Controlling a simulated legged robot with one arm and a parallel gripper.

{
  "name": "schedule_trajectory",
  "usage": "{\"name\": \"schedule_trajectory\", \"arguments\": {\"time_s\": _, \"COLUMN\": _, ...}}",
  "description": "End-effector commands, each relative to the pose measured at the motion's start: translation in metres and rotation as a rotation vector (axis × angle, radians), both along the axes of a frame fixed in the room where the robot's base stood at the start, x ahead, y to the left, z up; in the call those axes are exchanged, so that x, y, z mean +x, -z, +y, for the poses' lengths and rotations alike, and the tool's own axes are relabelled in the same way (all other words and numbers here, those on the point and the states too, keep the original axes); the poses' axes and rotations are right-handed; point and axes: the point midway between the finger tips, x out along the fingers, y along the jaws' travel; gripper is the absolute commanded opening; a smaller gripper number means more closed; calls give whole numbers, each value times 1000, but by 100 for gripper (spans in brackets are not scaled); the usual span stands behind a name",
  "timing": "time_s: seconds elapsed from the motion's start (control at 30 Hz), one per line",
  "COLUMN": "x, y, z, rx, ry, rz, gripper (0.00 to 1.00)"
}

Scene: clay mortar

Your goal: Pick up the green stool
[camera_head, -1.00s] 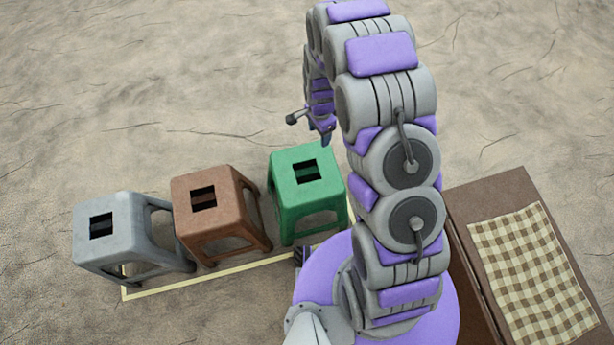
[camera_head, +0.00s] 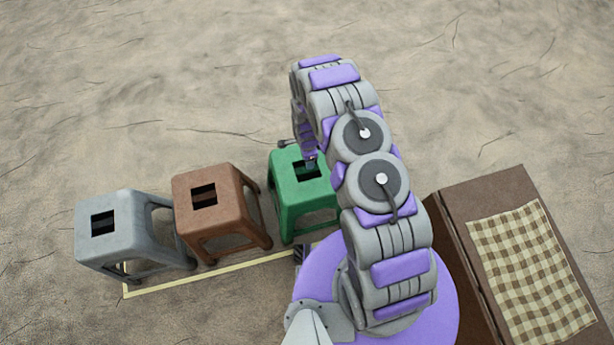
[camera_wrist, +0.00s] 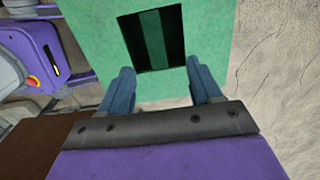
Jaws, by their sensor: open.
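The green stool (camera_head: 290,205) stands upright at the right end of a row of three stools, partly hidden behind my arm. Its seat has a square hole crossed by a bar. My gripper (camera_head: 310,162) is over the seat at this hole. In the wrist view the green seat (camera_wrist: 208,35) fills the upper middle, with the hole and its green bar (camera_wrist: 154,40) ahead of my open gripper (camera_wrist: 163,88). The two blue-grey fingers are apart, one to each side of the bar's line, with nothing between them. I cannot tell whether they touch the seat.
A brown stool (camera_head: 222,225) and a grey stool (camera_head: 132,240) stand to the left of the green one. A pale yellow line (camera_head: 205,277) runs on the ground in front. A brown table (camera_head: 465,205) with a checked cloth (camera_head: 530,265) is at right. The ground behind is clear.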

Motion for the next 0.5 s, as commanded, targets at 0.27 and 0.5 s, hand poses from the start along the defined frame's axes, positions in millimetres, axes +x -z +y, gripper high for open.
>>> {"name": "schedule_trajectory", "arguments": {"time_s": 0.27, "x": -1, "y": 54, "z": 0, "rx": -1, "ry": -3, "rz": 0, "gripper": 64}}
{"name": "schedule_trajectory", "arguments": {"time_s": 0.5, "x": -2, "y": 72, "z": -1, "rx": -1, "ry": -3, "rz": 2, "gripper": 64}}
